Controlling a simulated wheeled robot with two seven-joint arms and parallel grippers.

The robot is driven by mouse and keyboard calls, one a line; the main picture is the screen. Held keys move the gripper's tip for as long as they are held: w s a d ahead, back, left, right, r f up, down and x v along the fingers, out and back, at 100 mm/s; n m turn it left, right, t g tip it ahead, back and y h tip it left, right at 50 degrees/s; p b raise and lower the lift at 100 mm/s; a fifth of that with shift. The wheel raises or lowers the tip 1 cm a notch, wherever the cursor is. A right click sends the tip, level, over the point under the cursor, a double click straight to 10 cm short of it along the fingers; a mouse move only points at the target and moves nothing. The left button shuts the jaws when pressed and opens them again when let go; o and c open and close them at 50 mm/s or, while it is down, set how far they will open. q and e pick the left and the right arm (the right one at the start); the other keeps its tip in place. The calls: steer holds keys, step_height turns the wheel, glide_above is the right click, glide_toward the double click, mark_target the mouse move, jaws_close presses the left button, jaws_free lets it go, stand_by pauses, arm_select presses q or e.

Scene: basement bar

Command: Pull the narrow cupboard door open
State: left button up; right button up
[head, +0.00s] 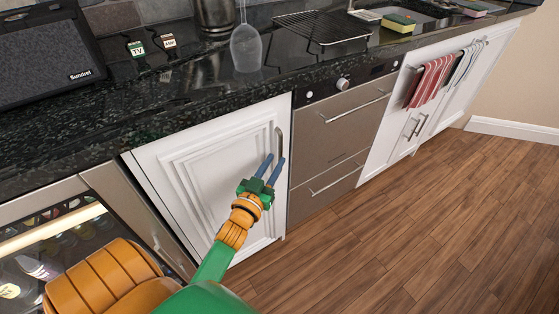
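The narrow cupboard door (205,170) is a white panelled door under the dark counter, left of the steel oven. It looks flush with its neighbours, with no clear gap. Its upright metal handle (279,142) is near the door's right edge. My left gripper (274,159) is in front of the door's right side, at the handle's lower end. Its two blue fingers are apart, with nothing clearly between them. The right finger overlaps the handle's lower end in the picture; I cannot tell if they touch. My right gripper is out of view.
A steel oven and drawer front (337,140) stands right of the door, a glass-fronted bottle cooler (60,235) left. The counter (180,105) holds an upturned wine glass (246,48), a wire rack (322,27) and a speaker (45,50). The wood floor (420,235) is clear.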

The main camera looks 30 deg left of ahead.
mark_target(280, 156)
arm_select(q)
steer(key=w, duration=0.4)
steer(key=shift+w+a+f, duration=0.1)
steer(key=shift+w+a, duration=0.05)
steer(key=shift+a, duration=0.25)
steer(key=shift+c, duration=0.3)
jaws_close()
stand_by(0.7)
